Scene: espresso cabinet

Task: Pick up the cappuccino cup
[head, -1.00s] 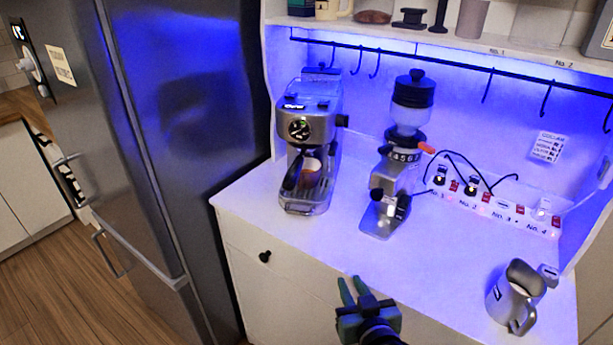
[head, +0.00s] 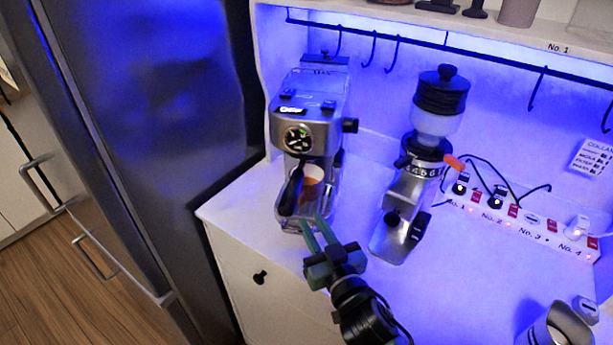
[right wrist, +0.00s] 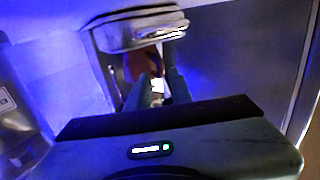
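The cappuccino cup (head: 311,184), white above and orange-brown in front, stands on the drip tray of the espresso machine (head: 311,125), below its group head. The black portafilter handle (head: 291,192) covers its left side. My right gripper (head: 312,220) is open and empty, at the front edge of the machine, short of the cup and pointing at it. In the right wrist view the two fingers (right wrist: 156,88) stand apart, with the cup (right wrist: 140,62) beyond them, blurred and partly hidden. My left gripper is not in view.
A coffee grinder (head: 413,190) stands close on the right of the machine. A metal pitcher (head: 556,328) is at the lower right. The fridge (head: 150,120) is on the left.

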